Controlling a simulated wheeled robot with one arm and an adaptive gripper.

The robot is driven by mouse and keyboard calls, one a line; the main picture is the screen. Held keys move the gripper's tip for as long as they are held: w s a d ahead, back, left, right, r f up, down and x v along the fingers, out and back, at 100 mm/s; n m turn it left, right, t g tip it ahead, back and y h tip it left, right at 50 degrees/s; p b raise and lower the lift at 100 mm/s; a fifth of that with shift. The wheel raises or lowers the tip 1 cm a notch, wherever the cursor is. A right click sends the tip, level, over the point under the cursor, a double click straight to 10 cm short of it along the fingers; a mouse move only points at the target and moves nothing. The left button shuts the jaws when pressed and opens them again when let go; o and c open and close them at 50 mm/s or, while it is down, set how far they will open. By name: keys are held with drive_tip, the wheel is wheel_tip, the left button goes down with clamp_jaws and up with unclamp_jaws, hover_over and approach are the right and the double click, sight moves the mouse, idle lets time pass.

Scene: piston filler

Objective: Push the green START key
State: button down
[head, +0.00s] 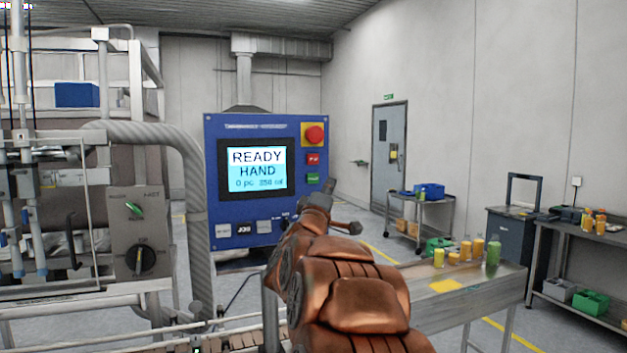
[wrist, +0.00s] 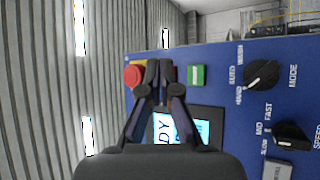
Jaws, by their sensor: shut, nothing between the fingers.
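The green START key (head: 313,178) is on the right side of the blue control panel (head: 216,150), below a red key (head: 313,160). In the wrist view the green key (wrist: 197,75) shows in full, just right of my fingertips. My gripper (wrist: 160,68) is shut and empty. Its fingers cover most of the red key in that view. In the head view my gripper (head: 328,186) is in front of the panel's right edge, close to the green key. I see no contact with the key, and the gap to the panel is hard to judge.
A red mushroom button (head: 314,134) on a yellow plate is above the keys. The screen (head: 258,170) reads READY HAND. The wrist view shows a MODE knob (wrist: 262,75) and a SPEED knob (wrist: 292,135). A conveyor table (head: 470,289) with bottles is at right.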

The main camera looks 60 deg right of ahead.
sight(316, 181)
drive_tip(key=w+d, duration=0.1)
drive_tip(key=w+d+p, duration=0.1)
drive_tip(key=w, duration=0.1)
drive_tip(key=w+d, duration=0.1)
drive_tip(key=w, duration=0.1)
drive_tip(key=shift+w+d+r+p, duration=0.15)
drive_tip(key=shift+w+d+p, duration=0.05)
drive_tip(key=shift+d+p, duration=0.1)
drive_tip(key=shift+w+d+f+p, duration=0.2)
drive_tip(key=shift+w+d+p, duration=0.15)
drive_tip(key=shift+w, duration=0.25)
drive_tip(key=shift+w+d+r+p, duration=0.15)
drive_tip(key=shift+w+p, duration=0.1)
drive_tip(key=shift+p, duration=0.25)
idle(0.6)
